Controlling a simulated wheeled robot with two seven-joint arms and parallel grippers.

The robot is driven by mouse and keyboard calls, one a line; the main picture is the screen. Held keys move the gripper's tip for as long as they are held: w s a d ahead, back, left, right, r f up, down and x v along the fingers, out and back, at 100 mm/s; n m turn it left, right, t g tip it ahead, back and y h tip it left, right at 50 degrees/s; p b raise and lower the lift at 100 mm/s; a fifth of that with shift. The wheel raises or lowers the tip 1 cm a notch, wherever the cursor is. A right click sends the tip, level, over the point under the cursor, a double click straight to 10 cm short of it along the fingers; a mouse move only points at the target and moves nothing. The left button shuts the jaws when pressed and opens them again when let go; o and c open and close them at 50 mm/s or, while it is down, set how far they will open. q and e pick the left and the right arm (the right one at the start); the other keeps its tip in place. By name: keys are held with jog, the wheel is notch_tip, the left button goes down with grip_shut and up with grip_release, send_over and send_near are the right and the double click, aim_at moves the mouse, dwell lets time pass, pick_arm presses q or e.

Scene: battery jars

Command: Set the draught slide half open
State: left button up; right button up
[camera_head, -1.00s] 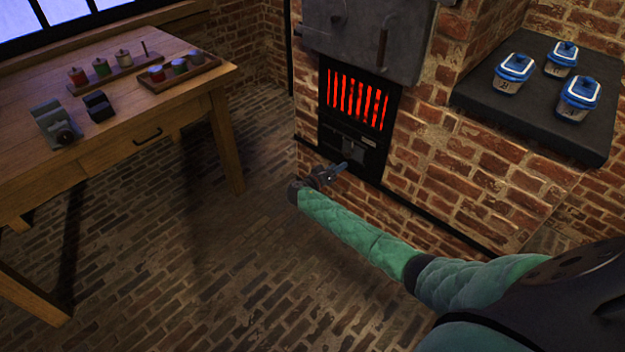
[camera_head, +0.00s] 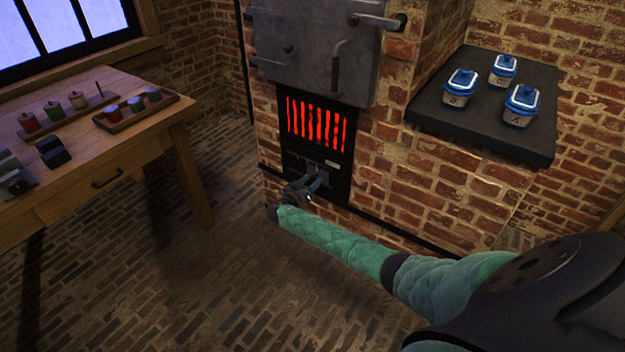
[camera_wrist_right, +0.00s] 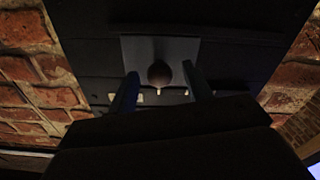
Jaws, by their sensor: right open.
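The draught slide (camera_head: 309,166) is a grey plate set in the dark panel under the furnace's glowing red grate. In the right wrist view the slide's plate (camera_wrist_right: 138,47) carries a dark round knob (camera_wrist_right: 159,73). Small pale marks show below the plate. My right gripper (camera_head: 317,183) is just in front of the slide and hides part of it in the head view. In the wrist view my right gripper (camera_wrist_right: 162,88) is open, one finger on each side of the knob, with gaps showing. I cannot tell how far the slide is open. My left gripper is not in view.
The furnace door (camera_head: 312,50) hangs above the grate (camera_head: 317,122). A dark shelf (camera_head: 480,125) at the right holds three blue-lidded jars. A wooden table (camera_head: 130,140) at the left bears several small jars, trays and dark devices. The brick floor (camera_head: 180,290) between is clear.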

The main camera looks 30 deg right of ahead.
jog(key=shift+w+d, duration=0.25)
jog(key=shift+d, duration=0.4)
